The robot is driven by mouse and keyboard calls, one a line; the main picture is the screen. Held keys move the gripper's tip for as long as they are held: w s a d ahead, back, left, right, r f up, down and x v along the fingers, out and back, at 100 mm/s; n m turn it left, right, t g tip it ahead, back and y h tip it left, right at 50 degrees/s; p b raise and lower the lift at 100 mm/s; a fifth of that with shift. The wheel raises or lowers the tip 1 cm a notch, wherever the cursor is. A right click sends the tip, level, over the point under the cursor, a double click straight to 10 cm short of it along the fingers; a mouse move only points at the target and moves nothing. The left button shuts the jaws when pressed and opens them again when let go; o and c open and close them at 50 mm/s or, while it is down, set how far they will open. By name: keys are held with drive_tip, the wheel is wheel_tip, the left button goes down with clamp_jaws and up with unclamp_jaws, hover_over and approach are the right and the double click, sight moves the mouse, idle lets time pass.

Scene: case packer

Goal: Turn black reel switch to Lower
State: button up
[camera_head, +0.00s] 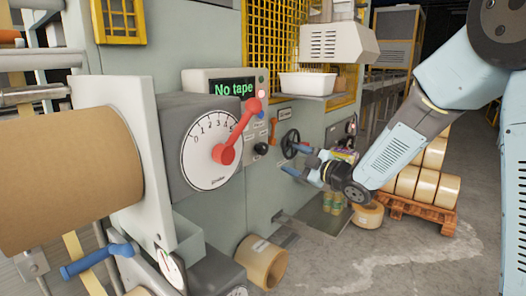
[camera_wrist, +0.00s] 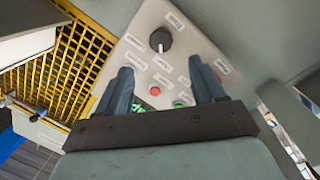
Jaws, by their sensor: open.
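A round black switch (camera_wrist: 161,40) with a light pointer mark sits on a grey panel in the wrist view, among several white labels too small to read. In the head view a black knob (camera_head: 261,149) shows on the machine front beside the large dial; I cannot tell for certain that it is the same one. My gripper (camera_head: 290,160) is open and empty in front of the machine. In the wrist view its two blue fingers (camera_wrist: 160,68) point toward the panel, apart from the switch, which appears beyond and between the tips.
A red button (camera_wrist: 180,104) and a green one (camera_wrist: 155,91) lie near the fingers. A black handwheel (camera_head: 289,143) shows close behind my gripper. A dial with a red lever (camera_head: 225,153), a "No tape" display (camera_head: 234,89) and a white bin (camera_head: 306,84) are nearby.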

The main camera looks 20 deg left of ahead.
sight(266, 150)
drive_tip(key=x, duration=1.2)
